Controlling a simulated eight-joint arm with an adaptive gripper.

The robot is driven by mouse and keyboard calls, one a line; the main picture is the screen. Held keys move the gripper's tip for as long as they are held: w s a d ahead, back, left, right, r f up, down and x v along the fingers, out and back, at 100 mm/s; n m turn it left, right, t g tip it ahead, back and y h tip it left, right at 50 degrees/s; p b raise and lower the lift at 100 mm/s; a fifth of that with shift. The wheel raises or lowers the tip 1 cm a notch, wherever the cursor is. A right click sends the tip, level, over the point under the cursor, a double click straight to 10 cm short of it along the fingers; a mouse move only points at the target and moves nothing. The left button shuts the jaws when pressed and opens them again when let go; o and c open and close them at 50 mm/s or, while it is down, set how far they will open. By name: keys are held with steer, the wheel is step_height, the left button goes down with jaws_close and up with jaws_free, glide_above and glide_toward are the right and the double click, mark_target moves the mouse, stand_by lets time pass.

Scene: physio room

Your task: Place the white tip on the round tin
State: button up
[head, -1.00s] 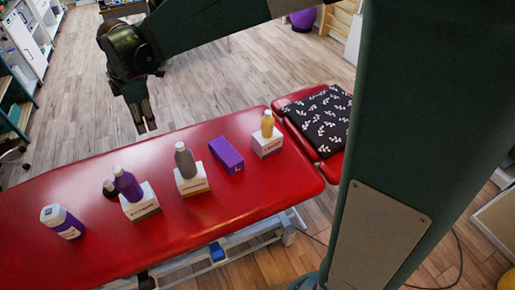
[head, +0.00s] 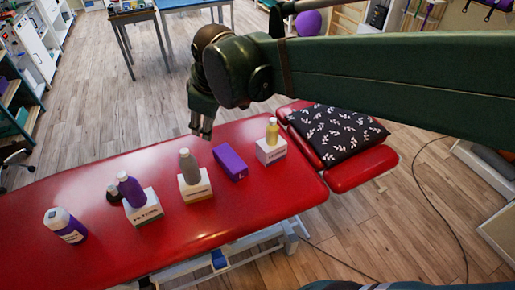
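My gripper (head: 201,130) hangs over the far edge of the red treatment table, pointing down, above and behind the grey bottle (head: 189,165). It appears empty; its fingers are too small and dark to judge the gap. A small dark round item (head: 114,192), possibly the round tin, stands at the left, partly hidden behind a purple bottle (head: 130,189). I cannot pick out a white tip for certain. A white-topped bottle with a purple label (head: 66,226) stands at the far left of the table. Several bottles have pale caps.
The red table (head: 250,205) also bears a purple box (head: 230,163) and a yellow bottle (head: 272,131) on a white box (head: 270,151). The purple and grey bottles stand on white boxes (head: 143,208) (head: 195,188). A black leaf-patterned cushion (head: 338,134) lies right. The table's near left is clear.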

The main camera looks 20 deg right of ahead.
steer(key=s+d+f+m+t, duration=0.1)
steer(key=s+d+f+m, duration=0.1)
steer(key=s+d+m, duration=0.3)
steer(key=s+d+f+m+t+h, duration=0.1)
steer(key=s+d+m, duration=0.4)
steer(key=s, duration=0.5)
steer(key=shift+d+f, duration=0.45)
steer(key=shift+f, duration=0.2)
steer(key=shift+s, duration=0.1)
stand_by(0.3)
